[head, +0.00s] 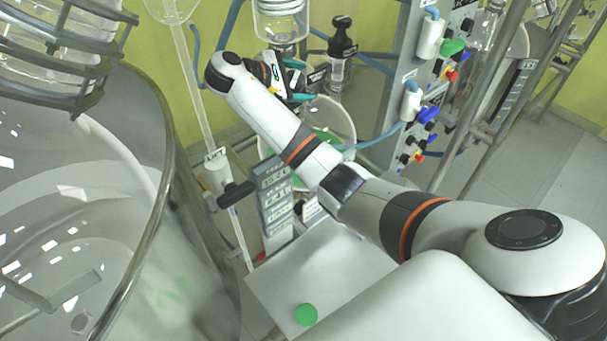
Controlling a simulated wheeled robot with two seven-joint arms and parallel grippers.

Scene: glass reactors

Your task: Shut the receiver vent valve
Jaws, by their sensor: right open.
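My right arm reaches from the lower right toward the upper middle. My right gripper (294,82) is open, its teal fingertips just below a clear glass vessel (281,22) and left of a black-topped glass fitting with a small label (342,46). The gripper is small and partly hidden by my own wrist. I cannot tell whether it touches anything. I cannot make out for certain which fitting is the receiver vent valve; its handle may be hidden behind the gripper. My left gripper is not in view.
A large glass vessel (150,140) fills the left side. A grey panel (400,110) with coloured knobs and blue hoses stands right of the gripper. A labelled grey post (272,200) and a lift column with a black knob (236,193) stand below it. Metal frame tubes cross the upper right.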

